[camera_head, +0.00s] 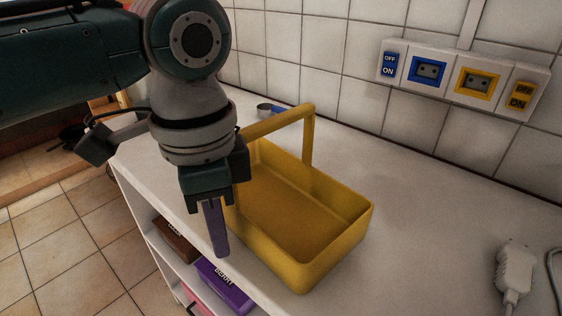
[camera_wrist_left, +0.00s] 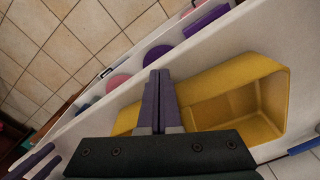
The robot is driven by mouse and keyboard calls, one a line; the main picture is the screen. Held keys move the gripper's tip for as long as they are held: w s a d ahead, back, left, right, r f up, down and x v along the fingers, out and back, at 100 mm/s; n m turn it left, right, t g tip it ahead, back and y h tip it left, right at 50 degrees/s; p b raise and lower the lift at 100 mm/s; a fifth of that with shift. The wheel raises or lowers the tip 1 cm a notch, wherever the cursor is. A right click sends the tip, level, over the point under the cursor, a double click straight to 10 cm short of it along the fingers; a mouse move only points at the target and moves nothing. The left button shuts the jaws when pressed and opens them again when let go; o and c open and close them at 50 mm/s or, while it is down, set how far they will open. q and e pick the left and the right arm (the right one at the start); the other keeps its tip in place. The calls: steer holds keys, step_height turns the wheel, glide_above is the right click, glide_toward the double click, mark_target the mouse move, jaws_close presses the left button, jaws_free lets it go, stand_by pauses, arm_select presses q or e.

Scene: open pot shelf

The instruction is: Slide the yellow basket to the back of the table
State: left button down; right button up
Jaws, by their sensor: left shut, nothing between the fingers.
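The yellow basket (camera_head: 300,212) stands upright and empty on the white table (camera_head: 430,235), near its front edge, with its tall handle up. In the left wrist view the basket (camera_wrist_left: 270,95) lies to the right of and behind the fingers. My left gripper (camera_head: 217,250) points down at the basket's front left side, with its purple fingers closed together and empty. The same fingers show in the left wrist view (camera_wrist_left: 158,80). I cannot tell whether they touch the basket. The gripper hides part of the basket's left side. My right gripper is not in view.
A tiled wall (camera_head: 350,60) with sockets (camera_head: 430,70) and switches bounds the table's back. A white plug (camera_head: 515,268) with a cable lies at the right. A small blue-handled item (camera_head: 270,107) lies behind the basket. Shelves below hold a purple box (camera_head: 222,284) and a brown box.

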mark_target(248, 250)
arm_select(q)
steer(key=shift+w+d+f+b, duration=0.15)
steer(key=shift+w+d+b, duration=0.2)
steer(key=shift+b, duration=0.2)
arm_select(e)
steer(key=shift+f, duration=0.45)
arm_select(q)
steer(key=shift+w+d+f+b, duration=0.1)
steer(key=shift+w+d+b, duration=0.35)
steer(key=shift+d+b, duration=0.4)
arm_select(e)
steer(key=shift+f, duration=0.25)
arm_select(q)
steer(key=shift+s+d+f+b, duration=0.1)
steer(key=shift+d+b, duration=0.1)
steer(key=shift+b, duration=0.1)
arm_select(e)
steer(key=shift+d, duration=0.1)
